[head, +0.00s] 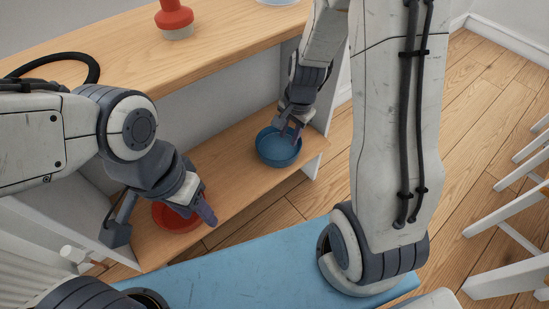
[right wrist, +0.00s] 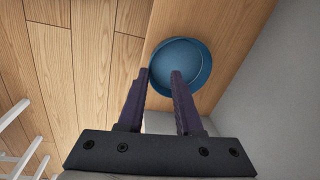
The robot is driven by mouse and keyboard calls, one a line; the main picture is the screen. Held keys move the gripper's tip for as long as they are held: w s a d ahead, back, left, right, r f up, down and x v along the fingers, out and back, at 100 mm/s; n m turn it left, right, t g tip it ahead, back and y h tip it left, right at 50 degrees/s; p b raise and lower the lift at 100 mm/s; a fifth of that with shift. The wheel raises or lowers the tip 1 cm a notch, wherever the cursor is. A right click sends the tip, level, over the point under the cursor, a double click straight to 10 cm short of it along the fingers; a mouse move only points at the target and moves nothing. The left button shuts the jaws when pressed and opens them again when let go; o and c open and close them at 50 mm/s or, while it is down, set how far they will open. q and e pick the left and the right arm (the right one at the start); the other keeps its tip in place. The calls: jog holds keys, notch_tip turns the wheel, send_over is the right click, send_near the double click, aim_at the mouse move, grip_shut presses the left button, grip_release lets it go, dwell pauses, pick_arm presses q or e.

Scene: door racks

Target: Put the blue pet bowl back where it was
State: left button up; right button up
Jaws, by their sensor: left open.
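The blue pet bowl (head: 277,153) is upright at the right end of the wooden lower shelf; it also shows in the right wrist view (right wrist: 190,52). My right gripper (head: 291,130) is over its far side in the head view. In the right wrist view my right gripper (right wrist: 158,75) has a gap between its fingertips, one outside the bowl's near-left rim and one over its inside. I cannot tell whether either finger touches it. My left gripper (head: 203,207) is open beside a red bowl (head: 174,217) on the shelf's left part and partly hides it.
The upper wooden shelf (head: 130,50) holds a red-topped object (head: 174,18) and a pale blue dish at the back. A blue mat (head: 250,270) lies in front of the lower shelf. White slatted furniture (head: 520,215) stands on the right. The lower shelf between the bowls is clear.

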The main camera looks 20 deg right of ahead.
jog(key=s+a+r+n, duration=0.8)
jog(key=s+a+n, duration=0.15)
jog(key=a, duration=0.25)
jog(key=s+a+r+n, duration=0.1)
jog(key=s+r+n, duration=0.1)
jog(key=s+n, duration=0.3)
jog(key=s+a+r+n+g, duration=0.1)
jog(key=s+a+r+n, duration=0.1)
jog(key=s+n, duration=0.2)
jog(key=shift+s+a+r+n, duration=0.25)
jog(key=shift+s+r+n, duration=0.1)
jog(key=shift+s, duration=0.65)
notch_tip(320, 180, up, 36)
jog(key=p, duration=3.6)
jog(key=shift+r, duration=0.2)
